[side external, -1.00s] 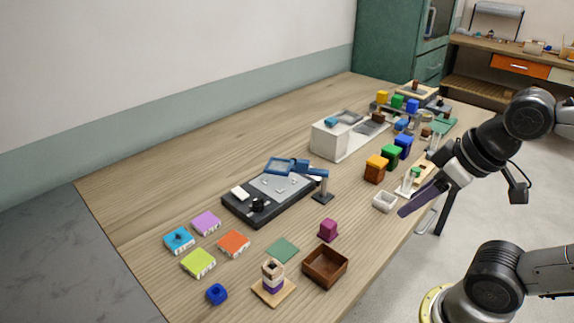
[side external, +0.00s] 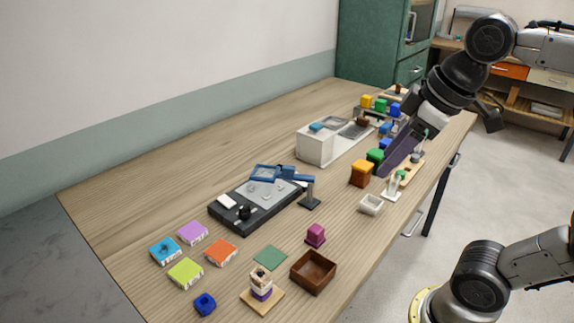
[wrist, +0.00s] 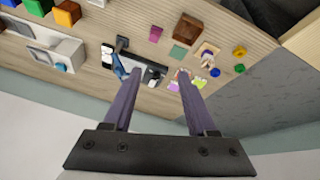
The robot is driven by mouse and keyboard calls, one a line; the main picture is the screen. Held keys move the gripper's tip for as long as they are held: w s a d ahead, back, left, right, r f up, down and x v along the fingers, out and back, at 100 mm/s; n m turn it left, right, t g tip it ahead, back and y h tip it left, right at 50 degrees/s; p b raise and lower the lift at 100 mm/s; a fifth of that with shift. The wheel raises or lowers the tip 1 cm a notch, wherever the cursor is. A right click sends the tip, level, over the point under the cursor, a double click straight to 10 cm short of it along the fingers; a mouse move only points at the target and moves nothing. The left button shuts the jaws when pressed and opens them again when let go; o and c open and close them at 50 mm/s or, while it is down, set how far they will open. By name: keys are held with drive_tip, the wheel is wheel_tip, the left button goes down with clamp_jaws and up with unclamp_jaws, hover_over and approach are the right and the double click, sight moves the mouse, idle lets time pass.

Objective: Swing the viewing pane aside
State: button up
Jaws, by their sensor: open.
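The viewing pane (side external: 265,172) appears to be the blue-framed clear pane on a blue arm, carried by a dark post (side external: 310,193) at the right of a black-edged tray (side external: 225,211). The pane lies over the tray's back part. In the wrist view the blue arm (wrist: 118,66) shows beside the left finger; the pane is partly hidden there. My gripper (side external: 388,168) has long purple fingers and hangs near the coloured blocks, to the right of the pane and apart from it. In the wrist view my gripper (wrist: 158,76) is open, with nothing held between its fingers.
Orange (side external: 362,173), green and blue blocks stand close to my gripper. A white box unit (side external: 316,148) stands behind them. A small white tray (side external: 371,205), a magenta block (side external: 316,235) and a brown box (side external: 313,272) line the front. Bare wood lies left of the black-edged tray.

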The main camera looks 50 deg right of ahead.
drive_tip(key=w+d+r+n+g, duration=0.1)
drive_tip(key=w+r+n, duration=0.1)
drive_tip(key=w+r, duration=0.55)
drive_tip(key=g, duration=0.4)
hover_over(289, 167)
wheel_tip(289, 167, down, 14)
drive_tip(key=r, duration=0.1)
wheel_tip(289, 167, down, 14)
drive_tip(key=shift+w+f, duration=0.1)
clamp_jaws()
